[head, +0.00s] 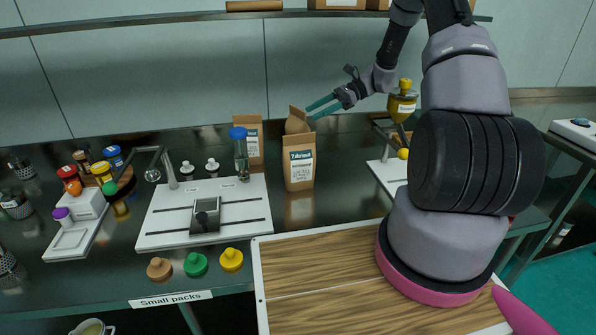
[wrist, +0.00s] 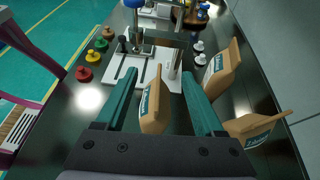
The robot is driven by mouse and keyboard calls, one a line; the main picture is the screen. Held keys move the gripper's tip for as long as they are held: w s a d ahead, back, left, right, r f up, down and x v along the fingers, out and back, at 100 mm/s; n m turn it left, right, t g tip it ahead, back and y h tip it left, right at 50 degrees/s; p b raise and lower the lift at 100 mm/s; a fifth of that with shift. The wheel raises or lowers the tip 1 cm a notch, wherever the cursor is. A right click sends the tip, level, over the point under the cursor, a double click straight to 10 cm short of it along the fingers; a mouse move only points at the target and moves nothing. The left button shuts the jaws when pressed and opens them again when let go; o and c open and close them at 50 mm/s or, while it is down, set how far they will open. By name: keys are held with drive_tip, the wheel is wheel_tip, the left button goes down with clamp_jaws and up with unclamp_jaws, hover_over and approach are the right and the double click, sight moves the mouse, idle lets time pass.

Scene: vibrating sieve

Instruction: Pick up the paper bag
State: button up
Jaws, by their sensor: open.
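A brown paper bag (head: 299,168) with a white and teal label stands upright on the dark counter in the head view, right of the white board. My gripper (head: 311,110) is open at the upper right edge of this bag, with teal fingers pointing left. In the wrist view, a bag (wrist: 154,108) shows between the two open fingers of my gripper (wrist: 158,76), nearer the left finger. I cannot tell whether a finger touches it. A second bag (head: 254,143) stands behind and left. It also shows in the wrist view (wrist: 222,68). A third bag (wrist: 258,130) is right of the right finger.
The white board (head: 160,225) with a stand and a clear blue-capped tube (head: 241,155) lies left of the bags. Several coloured knobs (head: 195,264) line the counter's front. A yellow-topped funnel (head: 402,103) stands at right. A wooden-topped surface (head: 330,285) is in front.

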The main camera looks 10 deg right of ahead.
approach(290, 149)
drive_tip(key=shift+x, duration=3.7)
drive_tip(key=shift+w+a+r, duration=0.1)
drive_tip(key=shift+a+r, duration=0.05)
clamp_jaws()
